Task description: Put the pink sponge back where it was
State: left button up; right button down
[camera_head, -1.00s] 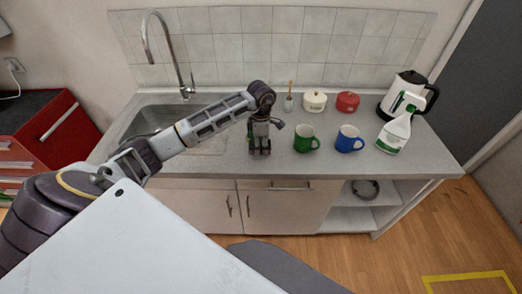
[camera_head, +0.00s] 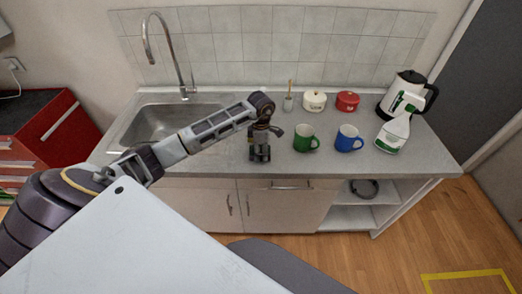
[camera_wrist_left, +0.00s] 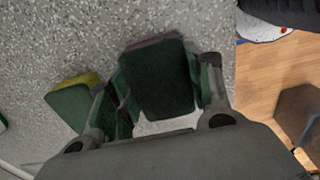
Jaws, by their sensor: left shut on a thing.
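My left gripper (camera_head: 260,154) is at the front part of the grey counter, left of the green mug. In the left wrist view the gripper (camera_wrist_left: 166,84) is shut on the pink sponge (camera_wrist_left: 155,70), which shows a dark green face and a narrow mauve-pink edge. A second sponge (camera_wrist_left: 72,100), yellow with a green face, lies on the counter beside the left finger. The head view hides both sponges behind the gripper. I cannot tell whether the held sponge touches the counter. My right gripper is not in view.
The counter (camera_head: 220,172) has a sink (camera_head: 160,122) at left. A green mug (camera_head: 305,139), blue mug (camera_head: 348,139), white pot (camera_head: 314,101), red pot (camera_head: 347,101), spray bottle (camera_head: 394,131) and kettle (camera_head: 405,88) stand to the right. A small brush holder (camera_head: 288,103) stands behind.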

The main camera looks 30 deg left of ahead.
aim_at(261, 150)
pick_arm(q)
jog(key=shift+f, duration=0.1)
jog(key=o, duration=1.2)
jog(key=shift+r+b, duration=1.3)
jog(key=shift+r, duration=4.8)
